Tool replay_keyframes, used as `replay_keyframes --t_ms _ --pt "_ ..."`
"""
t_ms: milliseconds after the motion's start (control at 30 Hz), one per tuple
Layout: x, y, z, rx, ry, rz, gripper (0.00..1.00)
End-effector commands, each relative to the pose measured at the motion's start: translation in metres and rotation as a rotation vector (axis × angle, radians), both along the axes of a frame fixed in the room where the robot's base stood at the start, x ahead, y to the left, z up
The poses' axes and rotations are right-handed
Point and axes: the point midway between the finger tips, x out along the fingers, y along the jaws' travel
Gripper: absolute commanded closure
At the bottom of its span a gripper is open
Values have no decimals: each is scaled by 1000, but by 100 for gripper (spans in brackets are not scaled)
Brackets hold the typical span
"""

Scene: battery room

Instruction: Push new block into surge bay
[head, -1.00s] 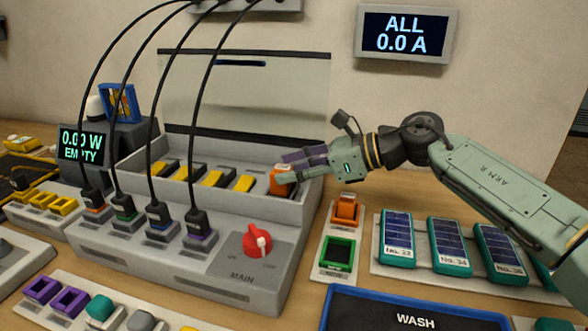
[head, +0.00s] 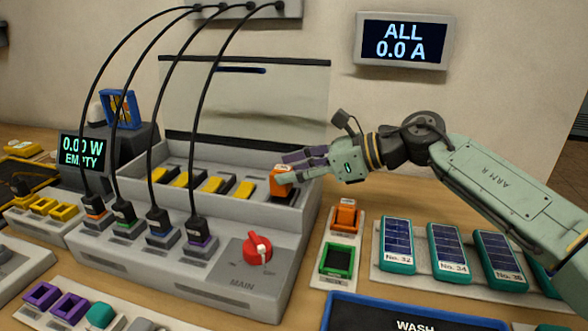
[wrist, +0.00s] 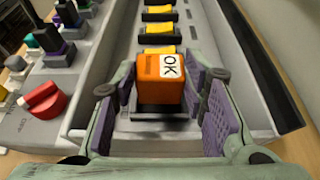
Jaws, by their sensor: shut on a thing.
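The orange block (head: 281,183) with a white OK label stands upright at the right end of the row inside the grey open-topped box (head: 140,163). In the wrist view, the block (wrist: 160,80) is between the two finger pads of my gripper (wrist: 166,100), over a dark slot base (wrist: 158,112). My gripper (head: 290,170) is shut on it from the right side. How deep the block sits in the bay is hard to tell. Several yellow-and-black blocks (head: 213,184) fill the bays to its left.
A red MAIN knob (head: 258,248) and several black plugs with cables (head: 197,228) stand in front of the row. A raised clear lid (head: 250,100) is behind. A stand with another orange block (head: 345,215) and a green-framed piece (head: 337,260) lies to the right.

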Motion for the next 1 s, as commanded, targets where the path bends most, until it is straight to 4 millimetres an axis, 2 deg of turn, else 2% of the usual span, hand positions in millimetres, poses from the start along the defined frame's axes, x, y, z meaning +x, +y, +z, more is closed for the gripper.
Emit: replay_keyframes --t_ms 667,1000 --pt "0 0 0 1 0 0 91" --pt "0 0 -6 0 0 0 91"
